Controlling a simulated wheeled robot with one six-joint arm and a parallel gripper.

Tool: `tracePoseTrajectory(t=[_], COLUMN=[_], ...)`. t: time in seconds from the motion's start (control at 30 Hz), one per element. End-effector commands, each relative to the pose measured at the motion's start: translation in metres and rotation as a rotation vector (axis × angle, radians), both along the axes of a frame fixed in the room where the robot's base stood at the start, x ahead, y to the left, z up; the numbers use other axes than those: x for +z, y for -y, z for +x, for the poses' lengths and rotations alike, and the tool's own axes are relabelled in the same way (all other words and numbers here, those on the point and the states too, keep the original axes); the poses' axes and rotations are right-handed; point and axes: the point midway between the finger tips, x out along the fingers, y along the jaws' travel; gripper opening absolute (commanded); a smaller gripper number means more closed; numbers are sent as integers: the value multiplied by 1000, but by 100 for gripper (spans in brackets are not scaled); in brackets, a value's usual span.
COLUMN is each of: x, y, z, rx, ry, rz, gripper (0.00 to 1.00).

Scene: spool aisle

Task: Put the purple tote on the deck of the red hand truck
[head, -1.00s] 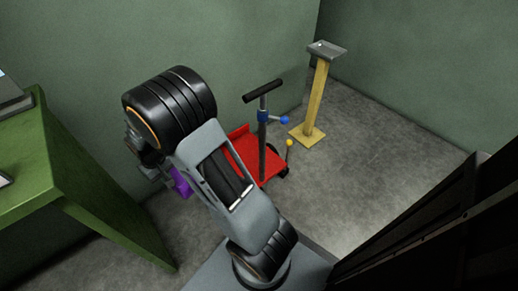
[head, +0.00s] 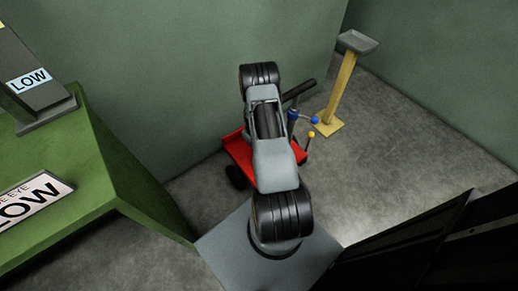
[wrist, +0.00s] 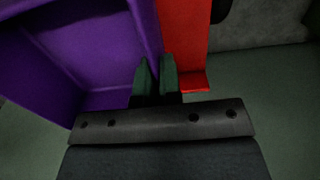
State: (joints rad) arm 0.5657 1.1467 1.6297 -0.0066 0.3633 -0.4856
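The purple tote (wrist: 85,45) fills the upper left of the wrist view, with its inside showing. My gripper (wrist: 156,75) has its two dark fingers close together on the tote's right wall, shut on it. The red deck (wrist: 183,40) of the hand truck shows just right of the tote; I cannot tell whether they touch. In the head view the red hand truck (head: 238,153) stands by the wall, partly covered by my arm. The tote and my gripper are hidden behind my arm there.
The truck's dark handle (head: 299,90) and post, with a blue knob (head: 315,120) and yellow knob (head: 311,134), rise right of my arm. A yellow stand (head: 340,90) is behind them. A green table (head: 120,165) with LOW signs is left. Dark shelving (head: 420,235) is right.

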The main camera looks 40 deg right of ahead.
Motion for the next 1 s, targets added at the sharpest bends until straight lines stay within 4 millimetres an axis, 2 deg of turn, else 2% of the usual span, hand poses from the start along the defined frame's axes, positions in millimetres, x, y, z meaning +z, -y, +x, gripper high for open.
tracePoseTrajectory(t=[0.03,0.2,0.47,0.7,1.0], x=[-14,-39,-53,-82,-85], y=[0,0,0,0,0], z=[-2,-1,0,0,0], rx=[0,2,2,3,2], ry=[-3,0,0,0,0], rz=[1,0,0,0,-1], gripper=[0,0,0,0,0])
